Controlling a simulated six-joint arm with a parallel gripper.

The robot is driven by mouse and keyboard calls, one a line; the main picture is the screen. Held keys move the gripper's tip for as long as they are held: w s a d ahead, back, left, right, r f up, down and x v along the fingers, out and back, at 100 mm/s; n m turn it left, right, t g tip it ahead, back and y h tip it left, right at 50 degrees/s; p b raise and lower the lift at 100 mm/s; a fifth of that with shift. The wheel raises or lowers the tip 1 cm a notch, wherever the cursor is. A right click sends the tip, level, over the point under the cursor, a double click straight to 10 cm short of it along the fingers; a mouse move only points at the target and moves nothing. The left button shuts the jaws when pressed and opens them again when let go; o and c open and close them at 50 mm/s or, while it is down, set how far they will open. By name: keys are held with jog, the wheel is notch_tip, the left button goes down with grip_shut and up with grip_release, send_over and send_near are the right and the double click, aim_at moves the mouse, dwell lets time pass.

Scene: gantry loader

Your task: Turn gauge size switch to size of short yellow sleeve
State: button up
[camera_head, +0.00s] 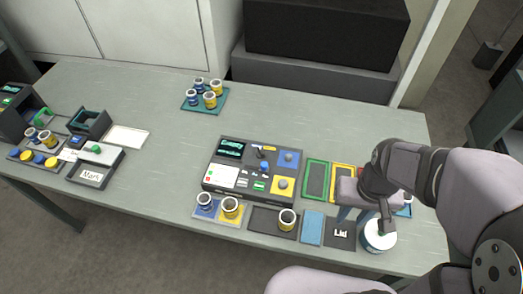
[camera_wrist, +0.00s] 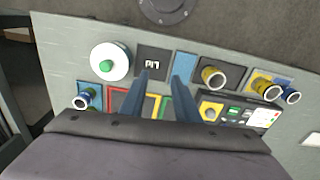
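The dark gauge box (camera_head: 212,176) stands mid-table with a lit screen (camera_head: 231,148), a small black lever (camera_head: 260,152), a blue knob (camera_head: 265,167), and round knobs on blue and yellow squares. I cannot tell which control is the size switch; its setting is unreadable. A yellow sleeve (camera_head: 287,220) stands on a dark pad in front, also in the wrist view (camera_wrist: 213,77). Another yellow sleeve (camera_head: 230,208) stands beside a blue sleeve (camera_head: 204,201). Which is short is unclear. My gripper (camera_wrist: 164,76) is open and empty, right of the box above the table.
Green and yellow frames (camera_head: 316,180) lie right of the box. A white round container (camera_head: 380,236) with a green knob stands by my gripper, near a dark lid pad (camera_head: 341,233). A teal tray (camera_head: 189,108) holds several sleeves at the back. Left-side table stations stand apart.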

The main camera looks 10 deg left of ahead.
jog(key=w+a+f+n+t+b, duration=0.1)
jog(key=w+a+n+b, duration=0.1)
jog(key=w+a, duration=0.4)
jog(key=n+t+y+b, duration=0.2)
jog(key=n+y+b, duration=0.1)
jog(key=n+b, duration=0.15)
send_near(261, 151)
jog(key=shift+p+x, duration=1)
jog(key=shift+x, duration=2.9)
jog(key=shift+c, duration=0.2)
grip_shut()
